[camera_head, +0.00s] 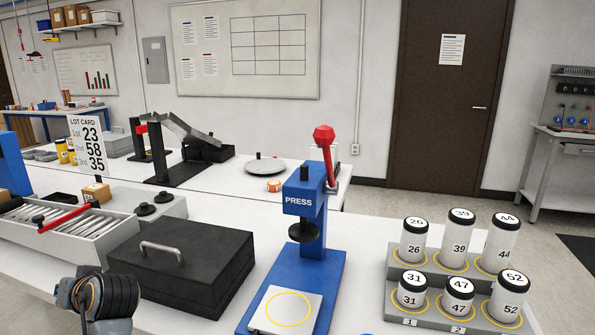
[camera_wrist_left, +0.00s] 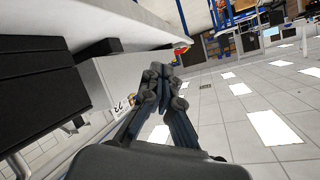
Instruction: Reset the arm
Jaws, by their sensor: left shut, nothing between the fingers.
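My left gripper (camera_wrist_left: 158,72) shows in the left wrist view with its two dark fingers drawn together and nothing between them. It points out over the tiled floor, beside a pale table edge. In the head view a grey and black part of my left arm (camera_head: 98,298) stands at the lower left, in front of the black case; the fingertips cannot be made out there. My right arm and gripper are in neither view.
A black case (camera_head: 182,262) with a handle lies near my left arm. A blue press (camera_head: 318,272) stands at the middle. A stepped rack (camera_head: 430,318) of numbered cylinders is at the right. A grey tray of rods (camera_head: 110,240) and a lot card (camera_head: 88,146) are at the left.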

